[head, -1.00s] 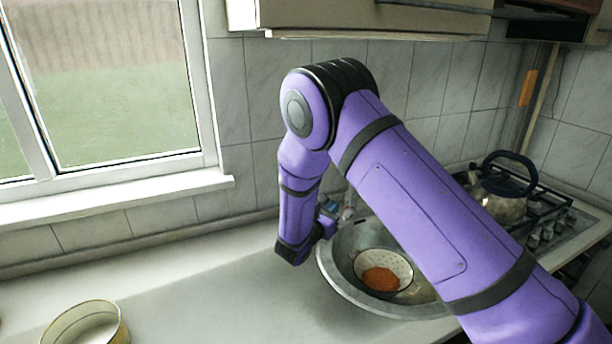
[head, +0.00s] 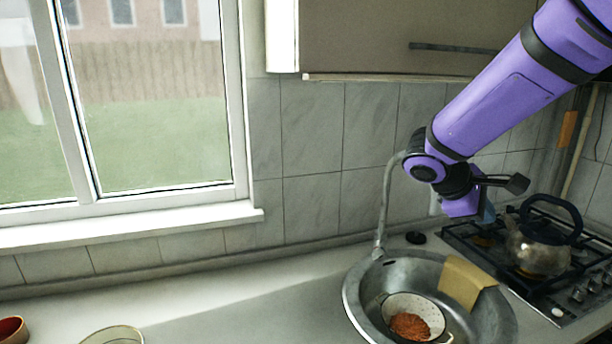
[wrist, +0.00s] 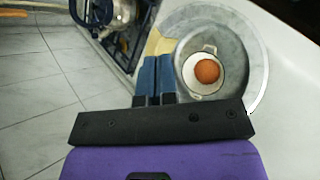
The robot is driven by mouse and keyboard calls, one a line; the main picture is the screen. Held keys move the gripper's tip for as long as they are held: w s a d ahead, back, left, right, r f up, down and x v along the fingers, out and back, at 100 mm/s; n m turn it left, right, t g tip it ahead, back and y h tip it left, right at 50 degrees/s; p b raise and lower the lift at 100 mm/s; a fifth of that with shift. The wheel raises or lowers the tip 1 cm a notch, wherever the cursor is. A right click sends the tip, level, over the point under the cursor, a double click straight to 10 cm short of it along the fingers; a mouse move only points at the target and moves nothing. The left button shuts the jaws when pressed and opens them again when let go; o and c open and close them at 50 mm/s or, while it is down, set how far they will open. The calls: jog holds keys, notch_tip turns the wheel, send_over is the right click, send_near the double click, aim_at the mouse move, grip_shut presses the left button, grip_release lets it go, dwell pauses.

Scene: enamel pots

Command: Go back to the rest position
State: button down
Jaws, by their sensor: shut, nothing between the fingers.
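My gripper (head: 487,213) is raised above the counter, to the upper right of the sink, in the head view. In the wrist view its two blue fingers (wrist: 157,72) lie side by side, shut and empty. They point down past the sink's edge and touch nothing that I can see. My purple arm reaches in from the upper right of the head view.
A round metal sink (head: 357,297) holds a white colander (head: 436,316) with orange-brown contents (head: 409,327). A yellowish cloth (head: 466,283) hangs over its rim. A kettle (head: 540,243) stands on the stove (head: 553,300). A tap (head: 384,205) rises behind the sink. The left counter has free room.

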jog(key=s+a+r+m+t+y, duration=0.1)
jog(key=s+m+y, duration=0.4)
jog(key=s, duration=0.5)
jog(key=s+a+r+m+t+y, duration=0.2)
jog(key=s+r, duration=0.4)
jog(key=s, duration=0.5)
jog(key=m+t+y, duration=0.1)
jog(key=m+y, duration=0.1)
jog(key=shift+s+a+m+y, duration=0.15)
jog(key=shift+s+m+y, duration=0.1)
jog(key=shift+m+y, duration=0.15)
